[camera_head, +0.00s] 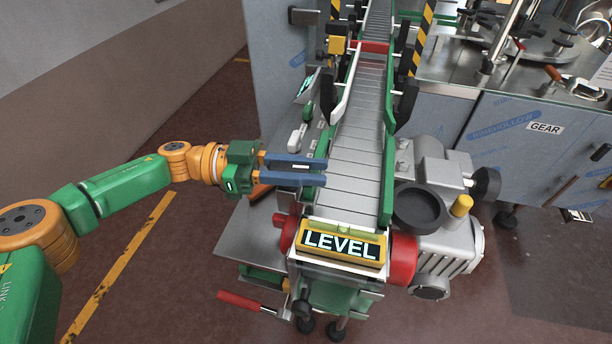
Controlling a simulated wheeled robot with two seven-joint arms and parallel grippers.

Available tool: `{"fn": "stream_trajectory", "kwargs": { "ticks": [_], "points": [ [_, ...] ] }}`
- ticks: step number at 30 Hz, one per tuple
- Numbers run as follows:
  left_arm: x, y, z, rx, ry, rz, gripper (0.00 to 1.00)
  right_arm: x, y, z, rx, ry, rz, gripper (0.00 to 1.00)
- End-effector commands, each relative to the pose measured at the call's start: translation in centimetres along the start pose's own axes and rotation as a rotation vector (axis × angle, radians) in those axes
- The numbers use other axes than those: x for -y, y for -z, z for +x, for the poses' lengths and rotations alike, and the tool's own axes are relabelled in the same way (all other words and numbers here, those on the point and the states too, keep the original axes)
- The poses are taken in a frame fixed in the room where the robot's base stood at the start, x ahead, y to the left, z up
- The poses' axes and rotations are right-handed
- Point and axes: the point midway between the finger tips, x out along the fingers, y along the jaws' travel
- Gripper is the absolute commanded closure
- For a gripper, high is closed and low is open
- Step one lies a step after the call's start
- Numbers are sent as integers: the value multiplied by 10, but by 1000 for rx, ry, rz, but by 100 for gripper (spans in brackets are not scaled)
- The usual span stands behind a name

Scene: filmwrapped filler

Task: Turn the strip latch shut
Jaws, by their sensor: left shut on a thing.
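My left gripper (322,172) comes in from the left, with its two blue fingers at the left side rail of the conveyor (360,158). It is shut on a small part at that rail, which I take to be the strip latch. The fingers and the rail hide most of the latch, so I cannot tell its angle. A pale handle-shaped part (297,137) sits on the conveyor's left side, just beyond the fingers. My right gripper is not in view.
A yellow-framed LEVEL sign (341,243) is at the conveyor's near end. A grey motor unit (440,215) stands to its right. A red-handled lever (243,301) sticks out low on the left. A steel cabinet marked GEAR (545,128) is at the right. The floor at left is open.

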Motion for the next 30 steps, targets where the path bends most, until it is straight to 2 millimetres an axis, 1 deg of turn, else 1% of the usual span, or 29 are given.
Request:
{"fn": "stream_trajectory", "kwargs": {
  "ticks": [1, 9, 15, 27, 28, 29, 30],
  "points": [
    [0, -6, 1, -1, -25, 2, 100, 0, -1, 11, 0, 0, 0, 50],
    [-4, -3, 1, -2, -129, 0, 100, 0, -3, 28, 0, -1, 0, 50],
    [-5, -1, 0, -3, -158, -1, 100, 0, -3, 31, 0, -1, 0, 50],
    [-6, 0, 1, -4, -165, -1, 100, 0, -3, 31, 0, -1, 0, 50],
    [-6, 0, 1, -4, -165, -1, 67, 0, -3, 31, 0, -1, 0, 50],
    [-6, 0, 1, -4, -165, -1, 59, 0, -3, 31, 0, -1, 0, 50],
    [-6, 0, 1, -4, -165, -1, 48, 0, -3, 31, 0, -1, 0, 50]
  ]
}}
